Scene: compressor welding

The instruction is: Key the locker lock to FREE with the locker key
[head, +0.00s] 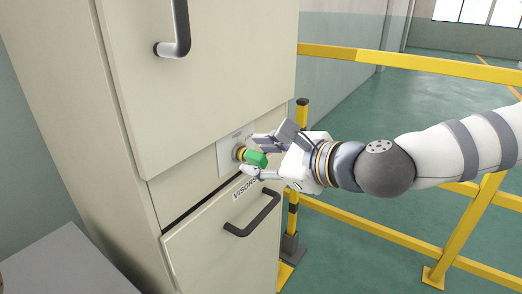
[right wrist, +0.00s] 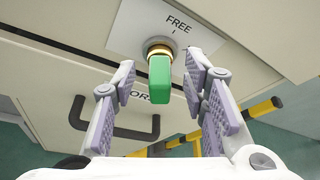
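The locker key has a green block-shaped head (head: 256,159), which sits at the brass-ringed lock (head: 240,153) on the locker front. The key head also shows in the right wrist view (right wrist: 160,84), below the lock (right wrist: 158,47). The label plate (right wrist: 205,38) around the lock reads FREE above it, with a short dark mark. My right gripper (head: 257,157) is open, with one finger on each side of the key head. In the right wrist view, gaps show between the fingers and the key. My left gripper is out of view.
The beige locker (head: 200,80) has an upper door with a dark handle (head: 182,35). A lower door below the lock, lettered VISORS, has another dark handle (head: 252,214). Yellow railings (head: 410,61) stand to the right. A grey surface (head: 65,265) is at lower left.

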